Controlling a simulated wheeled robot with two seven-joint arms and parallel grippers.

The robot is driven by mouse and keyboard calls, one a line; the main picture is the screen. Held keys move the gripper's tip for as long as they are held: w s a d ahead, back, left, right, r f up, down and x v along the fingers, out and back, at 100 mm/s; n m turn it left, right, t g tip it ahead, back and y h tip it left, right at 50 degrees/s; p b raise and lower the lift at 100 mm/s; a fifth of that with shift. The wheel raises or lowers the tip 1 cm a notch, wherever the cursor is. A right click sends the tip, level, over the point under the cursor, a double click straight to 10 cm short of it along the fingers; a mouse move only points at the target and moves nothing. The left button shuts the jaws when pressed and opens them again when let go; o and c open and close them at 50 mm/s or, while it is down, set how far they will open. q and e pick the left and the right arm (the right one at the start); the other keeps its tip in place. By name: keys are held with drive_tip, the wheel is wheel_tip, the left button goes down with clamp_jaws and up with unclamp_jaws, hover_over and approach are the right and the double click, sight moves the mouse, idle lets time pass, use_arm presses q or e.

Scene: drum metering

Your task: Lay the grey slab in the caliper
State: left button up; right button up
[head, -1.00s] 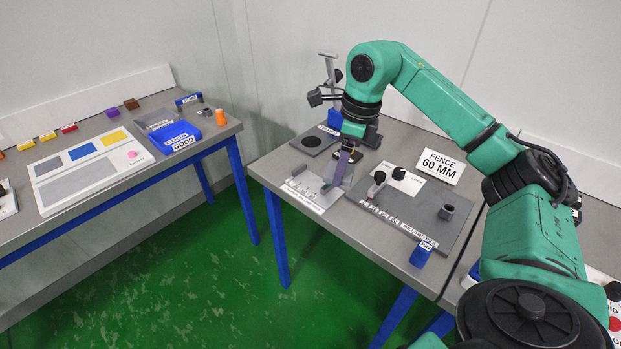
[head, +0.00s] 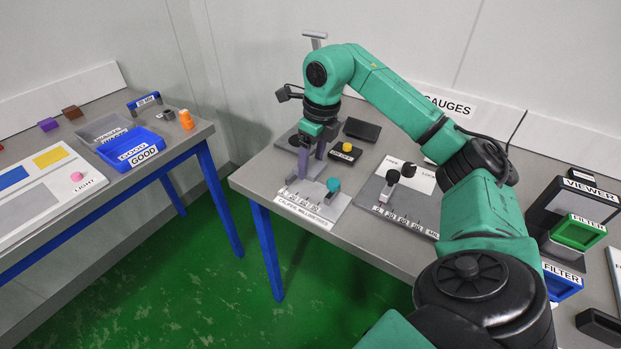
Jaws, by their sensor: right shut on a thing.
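The caliper (head: 325,208) is a light grey plate with a scale, upright grey jaws and a teal knob (head: 333,184), near the left end of the gauge table. My right gripper (head: 311,147) points down above its back edge, shut on the purplish-grey slab (head: 303,164). The slab hangs upright below the fingers, at the back of the caliper. The fingers partly hide it, and I cannot tell whether it touches the caliper. My left gripper is not in view.
Right of the caliper is a dark grey gauge plate (head: 417,205) with black knobs. A yellow-topped black box (head: 346,152) and a dark block (head: 362,130) stand behind. A viewer (head: 572,205) is at right. The left table holds a blue GOOD tray (head: 128,149).

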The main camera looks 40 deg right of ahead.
sight(314, 168)
drive_tip(key=f, duration=0.4)
drive_tip(key=shift+s+f, duration=0.15)
drive_tip(key=shift+s, duration=0.05)
drive_tip(key=shift+f, duration=0.4)
drive_tip(key=shift+w+f, duration=0.1)
drive_tip(key=shift+f, duration=0.05)
drive_tip(key=o, duration=1.3)
drive_tip(key=r, duration=0.4)
drive_tip(key=s+r, duration=0.1)
drive_tip(key=r, duration=0.7)
drive_tip(key=shift+s+d+r+p, duration=0.1)
drive_tip(key=shift+s+d+p, duration=0.15)
drive_tip(key=shift+s+p, duration=0.15)
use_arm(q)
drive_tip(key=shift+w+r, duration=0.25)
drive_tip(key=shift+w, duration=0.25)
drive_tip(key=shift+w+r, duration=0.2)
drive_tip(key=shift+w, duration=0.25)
